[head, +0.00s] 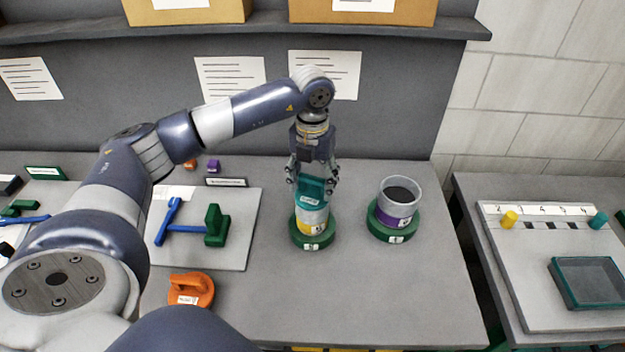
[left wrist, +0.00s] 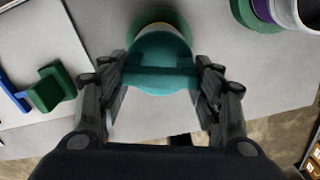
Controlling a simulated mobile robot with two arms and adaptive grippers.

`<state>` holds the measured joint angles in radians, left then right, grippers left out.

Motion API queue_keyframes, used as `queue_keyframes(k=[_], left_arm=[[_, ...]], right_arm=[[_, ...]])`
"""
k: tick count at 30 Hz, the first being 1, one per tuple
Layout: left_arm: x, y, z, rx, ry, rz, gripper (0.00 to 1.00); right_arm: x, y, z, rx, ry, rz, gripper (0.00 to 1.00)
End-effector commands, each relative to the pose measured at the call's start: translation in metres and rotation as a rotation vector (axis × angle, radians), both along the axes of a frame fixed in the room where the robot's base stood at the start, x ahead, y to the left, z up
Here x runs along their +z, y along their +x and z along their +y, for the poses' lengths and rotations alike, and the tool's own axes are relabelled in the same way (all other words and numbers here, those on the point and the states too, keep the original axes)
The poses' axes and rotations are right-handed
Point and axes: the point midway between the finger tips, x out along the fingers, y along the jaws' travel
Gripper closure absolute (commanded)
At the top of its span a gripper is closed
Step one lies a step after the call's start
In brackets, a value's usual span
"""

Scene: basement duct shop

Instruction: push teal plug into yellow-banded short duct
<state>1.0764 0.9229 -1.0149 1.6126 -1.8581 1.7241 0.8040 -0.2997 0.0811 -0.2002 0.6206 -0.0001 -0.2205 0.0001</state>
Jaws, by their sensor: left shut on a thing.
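The teal plug (head: 312,190) sits at the mouth of the yellow-banded short duct (head: 312,222), which stands upright in a green ring base (head: 312,243). My left gripper (head: 312,184) points down from above and is shut on the plug's handle. In the left wrist view the teal plug (left wrist: 162,62) lies between the two fingers (left wrist: 160,75) and hides most of the duct below. I cannot tell how deep the plug is in the duct. My right gripper is not in view.
A purple-banded duct (head: 398,205), open at the top, stands in another green base to the right. An orange handled plug (head: 190,290) lies at the front left. A board (head: 240,255) with blue and green pieces is left. A second table (head: 510,300) stands right, past a gap.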

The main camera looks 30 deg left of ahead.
Motion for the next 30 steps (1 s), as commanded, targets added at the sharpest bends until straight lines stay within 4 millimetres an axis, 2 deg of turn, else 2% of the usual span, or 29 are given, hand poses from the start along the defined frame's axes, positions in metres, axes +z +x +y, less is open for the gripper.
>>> queue_keyframes(k=[7, 8, 10, 23, 26, 30], left_arm=[[0.000, 0.000, 0.000, 0.000, -0.001, -0.001, 0.86], [0.000, 0.000, 0.000, 0.000, -0.001, -0.001, 0.34], [0.000, 0.000, 0.000, 0.000, 0.000, -0.001, 0.18], [0.003, 0.000, 0.000, 0.000, 0.000, -0.001, 0.17], [0.013, 0.001, 0.000, 0.000, 0.000, -0.002, 0.17], [0.041, 0.001, 0.000, -0.001, 0.000, -0.005, 0.17]], right_arm=[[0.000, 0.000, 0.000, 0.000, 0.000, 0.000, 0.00], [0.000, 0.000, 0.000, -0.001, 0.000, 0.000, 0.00], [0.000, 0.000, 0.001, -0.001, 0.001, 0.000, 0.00], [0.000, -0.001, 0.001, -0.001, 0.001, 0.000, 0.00], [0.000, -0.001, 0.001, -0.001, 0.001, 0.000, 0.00], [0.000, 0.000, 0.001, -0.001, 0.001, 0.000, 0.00]])
